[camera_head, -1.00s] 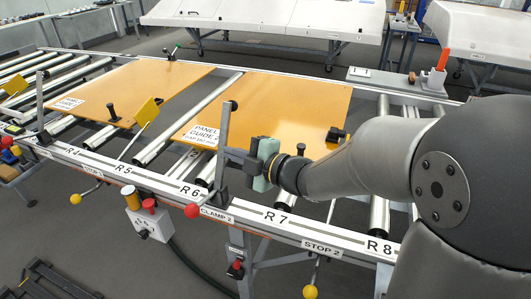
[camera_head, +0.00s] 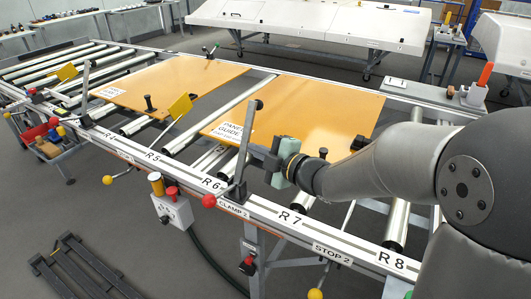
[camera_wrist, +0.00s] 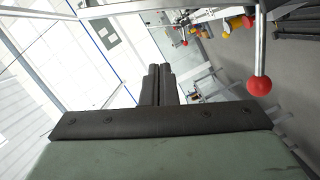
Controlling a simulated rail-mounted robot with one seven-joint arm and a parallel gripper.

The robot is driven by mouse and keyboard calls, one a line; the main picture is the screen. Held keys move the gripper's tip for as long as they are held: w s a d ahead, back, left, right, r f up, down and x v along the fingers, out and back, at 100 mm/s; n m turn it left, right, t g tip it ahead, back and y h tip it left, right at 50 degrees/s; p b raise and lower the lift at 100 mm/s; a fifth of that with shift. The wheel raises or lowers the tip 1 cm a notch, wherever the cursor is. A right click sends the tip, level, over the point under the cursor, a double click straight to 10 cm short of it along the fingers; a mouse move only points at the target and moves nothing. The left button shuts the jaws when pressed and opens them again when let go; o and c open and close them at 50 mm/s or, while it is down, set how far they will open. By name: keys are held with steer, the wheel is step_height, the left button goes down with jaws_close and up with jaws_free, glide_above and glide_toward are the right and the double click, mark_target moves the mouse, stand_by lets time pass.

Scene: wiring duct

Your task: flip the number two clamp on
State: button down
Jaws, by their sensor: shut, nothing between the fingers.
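The number two clamp (camera_head: 243,150) is a grey upright bar with a black tip, standing at the rail's front edge. Its red ball handle (camera_head: 209,201) sticks out at the front, left of the "CLAMP 2" label (camera_head: 234,209). My gripper (camera_head: 256,153) is just right of the upright bar, at about its mid height; whether it touches the bar I cannot tell. In the wrist view my fingers (camera_wrist: 157,84) are closed together and empty. A red ball on a metal rod (camera_wrist: 261,86) shows to their right, apart from them.
An orange panel (camera_head: 330,105) lies on the rollers behind the clamp, with another panel (camera_head: 165,85) to the left. A yellow flag (camera_head: 180,106) stands left of the clamp. A control box (camera_head: 173,212) hangs below the front rail.

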steer(key=w+a+f, duration=0.2)
steer(key=w, duration=0.4)
steer(key=shift+w+a+f, duration=0.15)
steer(key=shift+w+a, duration=0.1)
steer(key=shift+a, duration=0.15)
steer(key=shift+w+p, duration=0.1)
steer(key=shift+p, duration=0.35)
